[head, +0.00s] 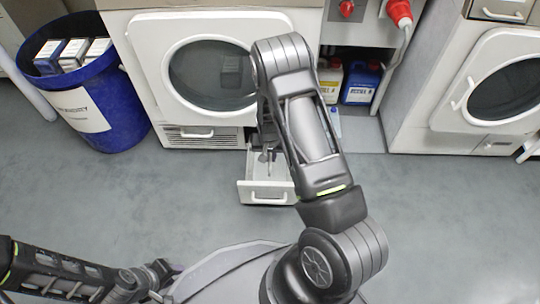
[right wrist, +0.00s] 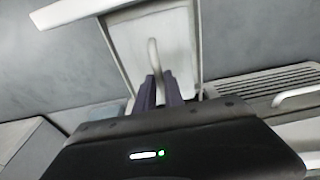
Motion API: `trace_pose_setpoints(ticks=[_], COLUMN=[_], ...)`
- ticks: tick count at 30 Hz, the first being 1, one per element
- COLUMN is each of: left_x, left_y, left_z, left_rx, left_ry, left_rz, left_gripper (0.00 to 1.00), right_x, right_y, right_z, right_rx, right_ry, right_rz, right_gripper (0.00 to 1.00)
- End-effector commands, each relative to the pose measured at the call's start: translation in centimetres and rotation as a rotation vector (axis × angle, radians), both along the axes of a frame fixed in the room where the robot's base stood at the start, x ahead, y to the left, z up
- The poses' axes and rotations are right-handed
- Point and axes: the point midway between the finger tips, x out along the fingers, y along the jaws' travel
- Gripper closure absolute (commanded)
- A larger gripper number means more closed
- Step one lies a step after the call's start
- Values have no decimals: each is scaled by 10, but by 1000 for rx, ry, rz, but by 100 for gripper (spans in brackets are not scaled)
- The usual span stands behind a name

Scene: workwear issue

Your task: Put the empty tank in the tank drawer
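The tank drawer (head: 266,192) is pulled out at the bottom right of the left machine; its white front shows in the head view. In the right wrist view a pale panel with an upright loop handle, which looks like the tank (right wrist: 128,48), lies at the drawer. My right gripper (right wrist: 160,88) has its dark fingers close on both sides of this handle and looks shut on it. In the head view the right gripper (head: 267,157) is low over the drawer, partly hidden by my arm. My left gripper (head: 160,278) is low at the left, its fingers unclear.
The left machine (head: 147,60) has a round door above the drawer. A blue bin (head: 118,125) with boxes stands left. Yellow-labelled and blue jugs (head: 361,82) sit in an open bay to the right. Another machine (head: 440,105) is further right. The grey floor in front is clear.

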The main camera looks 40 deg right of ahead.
Motion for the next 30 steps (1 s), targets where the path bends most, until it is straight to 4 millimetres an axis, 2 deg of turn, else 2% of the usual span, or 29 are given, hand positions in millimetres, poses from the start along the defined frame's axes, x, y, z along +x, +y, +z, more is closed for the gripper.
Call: trace_pose_setpoints(ticks=[1, 8, 17, 23, 30], left_x=[0, 0, 1, -1, -4], left_y=[0, 0, 0, 0, 0], left_z=[1, 0, 1, 13, 34], left_rx=[0, 0, -1, 0, -2], left_ry=[0, 0, -1, 2, 10], left_rz=[0, 0, 1, -1, -6], left_gripper=[67, 67, 67, 67, 67], right_x=[0, 0, 0, -2, -6], right_y=[0, 0, 0, 2, 5], right_z=[1, 1, 0, 23, 64], right_rx=[0, 0, 0, 0, 0], right_ry=[0, 0, 1, -1, -2], right_rz=[0, 0, 0, 0, -1], right_gripper=[82, 63, 63, 63, 63])
